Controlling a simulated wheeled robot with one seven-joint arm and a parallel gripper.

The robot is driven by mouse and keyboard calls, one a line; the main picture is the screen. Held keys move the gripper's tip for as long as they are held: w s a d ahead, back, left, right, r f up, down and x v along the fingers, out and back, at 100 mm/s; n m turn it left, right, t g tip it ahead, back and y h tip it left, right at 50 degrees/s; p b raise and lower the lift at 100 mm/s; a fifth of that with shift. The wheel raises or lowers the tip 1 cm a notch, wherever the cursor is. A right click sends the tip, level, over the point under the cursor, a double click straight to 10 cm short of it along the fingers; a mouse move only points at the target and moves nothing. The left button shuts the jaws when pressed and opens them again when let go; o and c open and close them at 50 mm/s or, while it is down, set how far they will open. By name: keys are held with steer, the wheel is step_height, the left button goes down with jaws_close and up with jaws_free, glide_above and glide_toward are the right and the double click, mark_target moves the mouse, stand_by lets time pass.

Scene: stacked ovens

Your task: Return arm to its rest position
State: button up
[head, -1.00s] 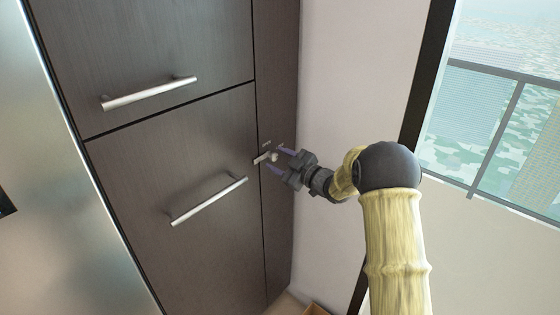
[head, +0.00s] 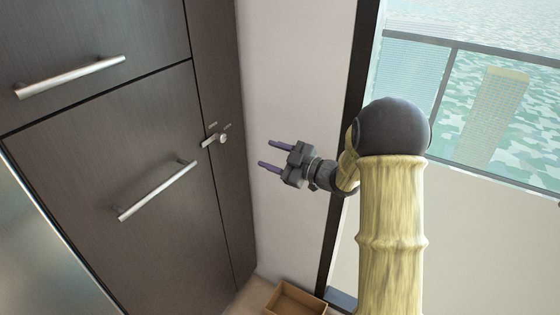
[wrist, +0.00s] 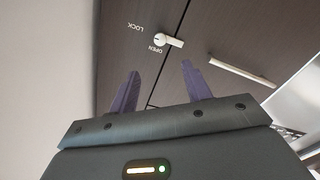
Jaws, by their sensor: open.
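My gripper (head: 270,154) is open and empty in the head view, with its two purple fingers pointing left in front of the pale wall. It is apart from the small latch knob (head: 219,138) on the dark cabinet, with a gap between them. In the wrist view, the open fingers of my gripper (wrist: 160,92) point toward the cabinet. The latch knob (wrist: 168,40) shows beyond them, with its lever turned toward the OPEN mark and away from LOCK.
The dark cabinet (head: 110,135) has two bar handles, an upper one (head: 70,76) and a lower one (head: 157,190). A brown open box (head: 295,300) stands on the floor below. A window (head: 490,90) is at the right. The pale wall lies behind my gripper.

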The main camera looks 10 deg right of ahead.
steer(key=shift+v, duration=1.1)
steer(key=s+d+m+g+h+p, duration=0.1)
steer(key=s+d+m+h+p, duration=0.6)
steer(key=m+h, duration=0.55)
steer(key=s+m+g+h+p, duration=0.1)
steer(key=s+m+g+p, duration=0.2)
steer(key=s, duration=1.6)
steer(key=a+m+g, duration=0.1)
steer(key=g, duration=0.3)
steer(key=shift+h, duration=0.35)
steer(key=shift+s+m, duration=0.15)
steer(key=shift+m, duration=0.1)
